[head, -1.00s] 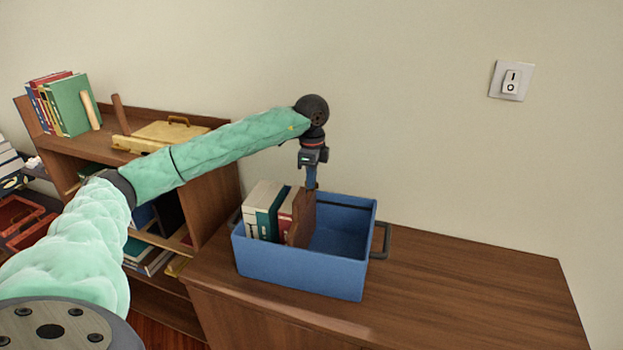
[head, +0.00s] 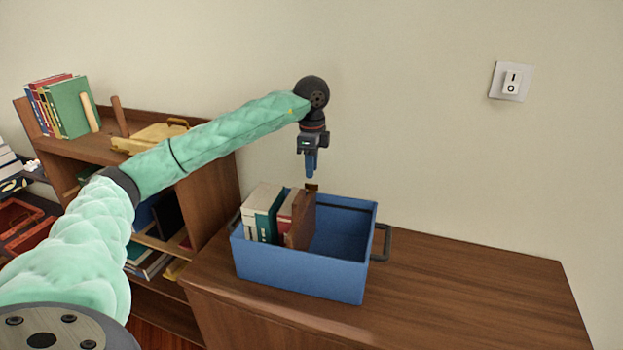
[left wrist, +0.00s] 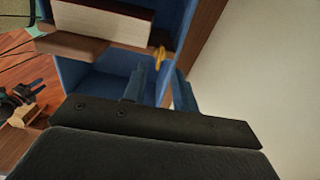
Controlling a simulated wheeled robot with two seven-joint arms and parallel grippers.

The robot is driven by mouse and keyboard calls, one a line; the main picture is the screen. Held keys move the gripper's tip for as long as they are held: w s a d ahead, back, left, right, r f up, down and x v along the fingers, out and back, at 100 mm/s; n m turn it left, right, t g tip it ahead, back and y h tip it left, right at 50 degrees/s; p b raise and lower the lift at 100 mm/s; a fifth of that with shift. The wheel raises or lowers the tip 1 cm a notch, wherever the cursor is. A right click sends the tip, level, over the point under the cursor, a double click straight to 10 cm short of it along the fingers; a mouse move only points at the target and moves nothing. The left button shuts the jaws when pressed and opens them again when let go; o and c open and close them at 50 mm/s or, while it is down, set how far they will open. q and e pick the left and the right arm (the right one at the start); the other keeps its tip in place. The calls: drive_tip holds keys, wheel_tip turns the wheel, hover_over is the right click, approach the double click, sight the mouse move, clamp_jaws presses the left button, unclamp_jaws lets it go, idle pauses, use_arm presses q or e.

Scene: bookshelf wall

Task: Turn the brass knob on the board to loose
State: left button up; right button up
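The brown board (head: 303,222) stands upright in the blue crate, at the right end of a row of books. The small brass knob (head: 312,188) sits at the board's top edge. It shows as a yellow piece in the left wrist view (left wrist: 159,59), just beyond the fingertips. My left gripper (head: 311,173) points down above the knob, with a small gap between them. Its two blue fingers stand apart and empty in the left wrist view (left wrist: 161,72). I cannot read any mark for the knob's setting. My right gripper is not in view.
The blue crate (head: 300,273) stands on a brown cabinet top (head: 460,290), clear to the right. The crate's right part is empty. Several books (head: 262,212) fill its left part. A bookshelf (head: 215,185) is at left; a wall switch (head: 511,82) is at upper right.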

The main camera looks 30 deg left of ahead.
use_arm(q)
wheel_tip(320, 180, up, 2)
drive_tip(key=shift+r, duration=0.55)
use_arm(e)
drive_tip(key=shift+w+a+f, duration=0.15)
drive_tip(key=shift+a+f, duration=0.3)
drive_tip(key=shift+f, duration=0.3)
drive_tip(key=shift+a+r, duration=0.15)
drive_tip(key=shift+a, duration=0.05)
